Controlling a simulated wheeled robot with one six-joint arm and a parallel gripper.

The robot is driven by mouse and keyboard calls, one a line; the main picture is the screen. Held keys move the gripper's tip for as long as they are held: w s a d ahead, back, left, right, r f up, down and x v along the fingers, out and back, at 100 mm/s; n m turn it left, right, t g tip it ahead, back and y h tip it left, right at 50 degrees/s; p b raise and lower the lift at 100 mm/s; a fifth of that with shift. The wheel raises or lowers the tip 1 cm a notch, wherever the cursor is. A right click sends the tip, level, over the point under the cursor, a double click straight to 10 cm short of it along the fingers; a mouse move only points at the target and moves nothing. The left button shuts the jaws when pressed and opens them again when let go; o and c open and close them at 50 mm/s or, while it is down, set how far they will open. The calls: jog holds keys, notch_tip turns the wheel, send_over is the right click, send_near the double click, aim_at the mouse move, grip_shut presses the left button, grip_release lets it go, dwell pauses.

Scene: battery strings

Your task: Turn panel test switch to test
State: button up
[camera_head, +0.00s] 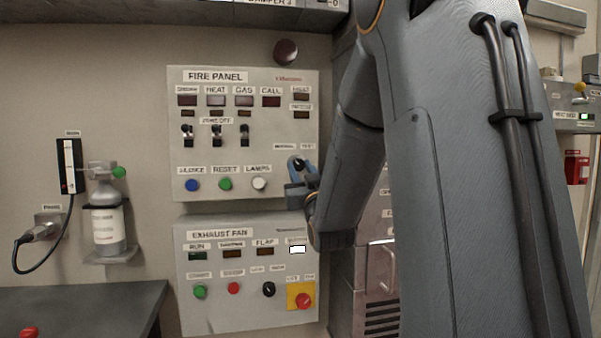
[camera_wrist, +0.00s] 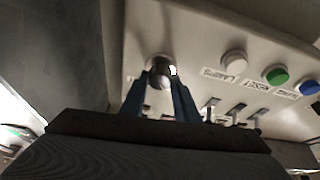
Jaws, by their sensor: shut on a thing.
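The grey fire panel (camera_head: 248,78) hangs on the wall in the head view. Its test switch (camera_head: 297,163) is a small knob at the lower right, under labels that seem to read normal and test. My gripper (camera_head: 301,180) reaches it from the right and below, with its blue fingers at the knob.
Blue, green and white buttons (camera_head: 225,184) sit left of the switch, with several toggle switches (camera_head: 216,135) above. The exhaust fan panel (camera_head: 241,318) is just below. A small cylinder (camera_head: 108,228) is mounted at left, and a bench (camera_head: 95,300) stands at lower left.

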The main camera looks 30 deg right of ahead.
jog(key=m+h+b, duration=0.1)
jog(key=m, duration=0.1)
jog(key=m+h+b, duration=0.1)
jog(key=m, duration=0.1)
jog(key=m+h+b, duration=0.1)
jog(key=m, duration=0.1)
jog(key=shift+w+a+f+g, duration=0.1)
jog(key=shift+a+g, duration=0.2)
jog(key=shift+g, duration=0.1)
jog(key=m+g+h+b, duration=0.1)
jog(key=m, duration=0.2)
jog(key=m+g+h+b, duration=0.1)
jog(key=m, duration=0.2)
jog(key=shift+a+h, duration=0.15)
jog(key=shift+h, duration=0.25)
jog(key=m, duration=0.2)
jog(key=m+g+b, duration=0.1)
jog(key=m, duration=0.1)
jog(key=m+g, duration=0.1)
jog(key=m, duration=0.1)
jog(key=shift+r+h, duration=0.35)
jog(key=shift+h, duration=0.05)
jog(key=shift+a+r+m+g, duration=0.1)
jog(key=shift+m+g, duration=0.9)
jog(key=shift+m, duration=1.1)
jog(key=o, duration=1)
